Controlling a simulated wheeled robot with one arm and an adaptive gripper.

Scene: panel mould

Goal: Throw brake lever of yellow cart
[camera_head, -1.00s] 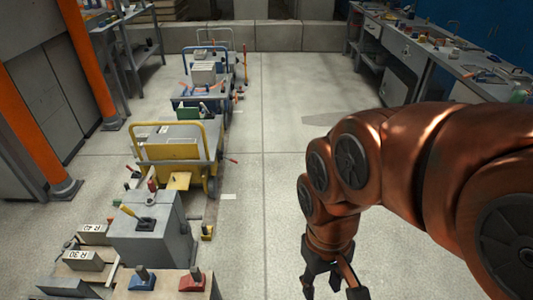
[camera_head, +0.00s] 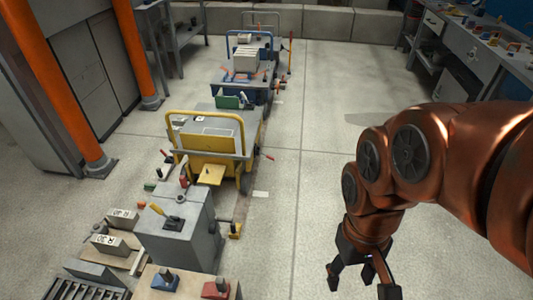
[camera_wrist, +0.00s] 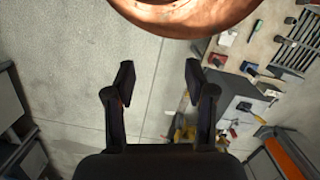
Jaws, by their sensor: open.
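The yellow cart (camera_head: 207,142) stands left of centre in the head view, with a yellow tubular handle and a grey top. A thin lever with a red tip (camera_head: 270,157) sticks out from its right side; I cannot tell for sure whether this is the brake lever. My gripper (camera_head: 360,283) is open and empty over the floor, to the right of the cart and nearer to me. In the wrist view my gripper's open fingers (camera_wrist: 159,75) have bare floor between them. Yellow parts (camera_wrist: 185,133) show small at the lower right there, partly behind a finger.
A grey box with a yellow-handled lever (camera_head: 172,235) stands in front of the cart. A board with blue and red switch blocks (camera_head: 190,287) is nearer. A blue cart (camera_head: 240,85) stands behind. Orange posts (camera_head: 62,95) are left, a workbench (camera_head: 475,50) right. The middle floor is clear.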

